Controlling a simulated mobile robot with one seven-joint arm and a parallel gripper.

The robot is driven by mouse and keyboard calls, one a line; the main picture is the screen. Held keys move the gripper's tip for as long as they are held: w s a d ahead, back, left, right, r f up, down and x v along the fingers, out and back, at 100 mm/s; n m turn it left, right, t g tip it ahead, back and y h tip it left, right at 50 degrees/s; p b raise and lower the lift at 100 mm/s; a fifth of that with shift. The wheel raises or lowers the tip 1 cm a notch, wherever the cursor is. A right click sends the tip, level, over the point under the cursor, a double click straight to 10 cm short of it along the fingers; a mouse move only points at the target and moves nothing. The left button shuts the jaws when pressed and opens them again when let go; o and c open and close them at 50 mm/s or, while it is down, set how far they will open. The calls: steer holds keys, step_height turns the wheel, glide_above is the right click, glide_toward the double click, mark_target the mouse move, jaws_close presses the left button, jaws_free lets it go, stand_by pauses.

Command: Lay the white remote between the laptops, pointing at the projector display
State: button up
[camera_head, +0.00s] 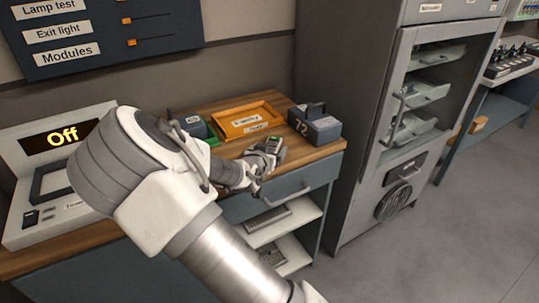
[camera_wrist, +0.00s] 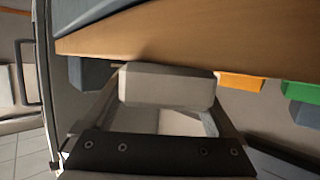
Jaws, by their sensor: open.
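No white remote, laptop or projector display can be made out in either view. The only lit display is a black panel reading "Off" (camera_head: 62,138) on a pale console (camera_head: 22,172) at the left of the wooden counter. My gripper (camera_head: 266,156) is open, low over the counter's front right part; its tips are small and hard to separate from what lies around them. In the wrist view my gripper (camera_wrist: 168,112) fills the lower middle, with a pale block across its front. I cannot see anything clearly held. My arm hides the middle of the counter.
An orange tray (camera_head: 275,110) and a blue-grey box marked 72 (camera_head: 315,127) stand at the counter's back right. A drawer with a handle (camera_head: 309,185) and open shelves (camera_head: 285,218) are below. A grey cabinet (camera_head: 350,110) is right. The floor (camera_head: 440,235) there is clear.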

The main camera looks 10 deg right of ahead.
steer(key=c, duration=1.4)
jaws_close()
steer(key=shift+r, duration=0.15)
